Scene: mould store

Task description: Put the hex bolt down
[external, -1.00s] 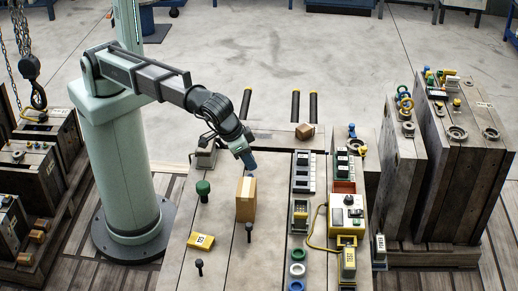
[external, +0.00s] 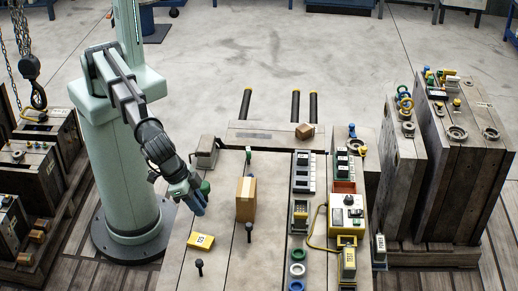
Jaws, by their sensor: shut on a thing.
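My gripper (external: 198,208) is low over the left part of the wooden table top, in front of a green-knobbed piece (external: 206,187) that it partly covers. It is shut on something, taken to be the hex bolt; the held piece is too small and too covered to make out. Two dark bolt-like pieces stand upright on the table, one (external: 199,266) at the front left and one (external: 248,230) in front of the cardboard box. I cannot tell whether the held piece touches the table.
A cardboard box (external: 246,198) stands right of my gripper, with a yellow block (external: 201,241) in front of my gripper. A green-topped piece (external: 249,153) stands behind the box. A yellow control box (external: 347,215) and coloured rings fill the right side.

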